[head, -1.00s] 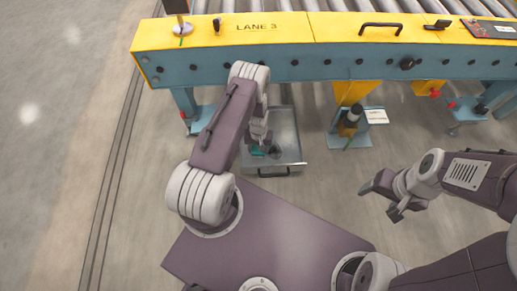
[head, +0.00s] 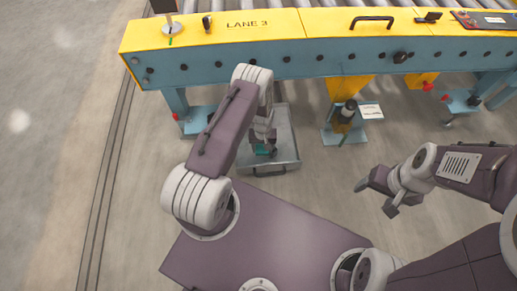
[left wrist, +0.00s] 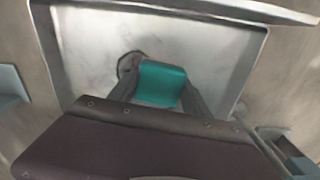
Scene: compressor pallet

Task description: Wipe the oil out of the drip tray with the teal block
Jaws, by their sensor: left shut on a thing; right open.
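The drip tray (head: 287,142) is a shallow grey metal tray with a dark front handle, on the floor under the conveyor. It also shows in the left wrist view (left wrist: 222,40). My left gripper (head: 265,143) is shut on the teal block (left wrist: 162,84) and holds it inside the tray, near the front in the head view (head: 263,151). I cannot tell whether the block touches the tray floor. A dark oil patch (left wrist: 127,65) shows beside the block, partly hidden by the block and a finger. My right gripper (head: 374,197) is open and empty, over the floor at the right.
The yellow and blue conveyor (head: 228,55) marked LANE 3 spans above the tray's far end. A blue leg (head: 178,107) stands left of the tray. A yellow post with a dark bottle-like part (head: 345,114) stands to the right. Floor between it and my right gripper is clear.

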